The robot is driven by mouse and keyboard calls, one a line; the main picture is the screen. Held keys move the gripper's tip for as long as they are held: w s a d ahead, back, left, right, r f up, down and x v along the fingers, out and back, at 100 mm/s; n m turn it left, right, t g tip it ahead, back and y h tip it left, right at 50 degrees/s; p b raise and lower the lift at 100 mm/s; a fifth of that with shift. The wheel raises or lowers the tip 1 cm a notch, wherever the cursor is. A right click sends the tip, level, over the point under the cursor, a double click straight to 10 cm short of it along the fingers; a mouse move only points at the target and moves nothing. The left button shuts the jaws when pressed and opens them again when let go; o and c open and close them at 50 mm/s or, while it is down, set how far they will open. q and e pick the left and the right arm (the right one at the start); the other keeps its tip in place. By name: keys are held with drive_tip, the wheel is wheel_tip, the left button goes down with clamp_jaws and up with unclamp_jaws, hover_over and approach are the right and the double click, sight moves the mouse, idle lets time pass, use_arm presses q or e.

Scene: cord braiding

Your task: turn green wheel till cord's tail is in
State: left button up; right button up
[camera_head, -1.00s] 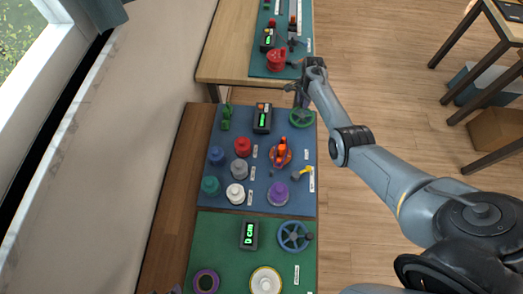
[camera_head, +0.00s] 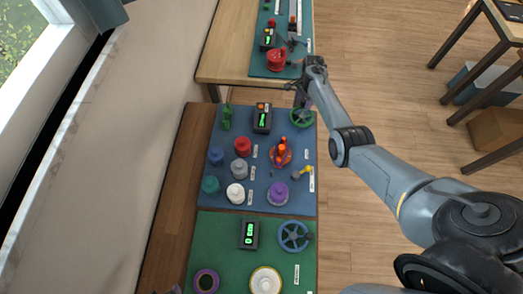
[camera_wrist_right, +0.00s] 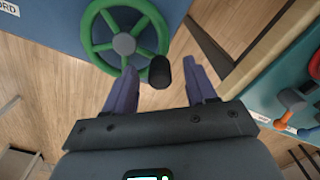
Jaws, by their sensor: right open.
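The green wheel (camera_head: 301,118) is at the far right corner of the blue board, partly behind my right gripper (camera_head: 301,97). In the right wrist view the green wheel (camera_wrist_right: 124,42) has spokes, a grey hub and a dark handle knob (camera_wrist_right: 160,72). The right gripper (camera_wrist_right: 162,92) is open there, with its two purple fingers apart and the knob showing between them near the tips. I cannot tell whether a finger touches it. An orange piece (camera_head: 281,152) stands on the blue board; I cannot make out the cord or its tail. My left gripper is not clearly seen.
The blue board (camera_head: 214,133) also carries a display box (camera_head: 262,119), several coloured spools and a yellow-handled part (camera_head: 306,170). A green board (camera_head: 215,230) with a blue wheel (camera_head: 293,236) lies nearer. A teal board (camera_head: 265,52) is on the table beyond, across a gap.

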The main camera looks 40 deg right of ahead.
wheel_tip(320, 180, up, 9)
drive_tip(key=shift+f+p, duration=0.1)
drive_tip(key=shift+p, duration=0.7)
drive_tip(key=shift+s+a+r+n, duration=0.25)
drive_tip(key=shift+s+r+n, duration=0.05)
drive_tip(key=shift+r+n, duration=0.1)
drive_tip(key=s+a+f+n+t+h, duration=0.1)
drive_tip(key=s+a+f+n, duration=0.1)
drive_tip(key=s+a+n, duration=0.5)
drive_tip(key=s+a+f+n+t+h, duration=0.1)
drive_tip(key=s+a+f+n, duration=0.3)
drive_tip(key=a, duration=0.6)
drive_tip(key=s+a+r+n+t+y, duration=0.1)
drive_tip(key=s+a+r+n, duration=0.35)
drive_tip(key=s+a, duration=0.35)
drive_tip(key=s+a+r+n+y, duration=0.1)
drive_tip(key=s+a+r+n, duration=0.35)
drive_tip(key=s+a, duration=0.3)
wheel_tip(320, 180, up, 18)
drive_tip(key=a+n+p, duration=0.1)
drive_tip(key=p, duration=1.7)
drive_tip(key=shift+r+t+p, duration=0.15)
drive_tip(key=shift+t+p, duration=0.15)
drive_tip(key=shift+p, duration=0.1)
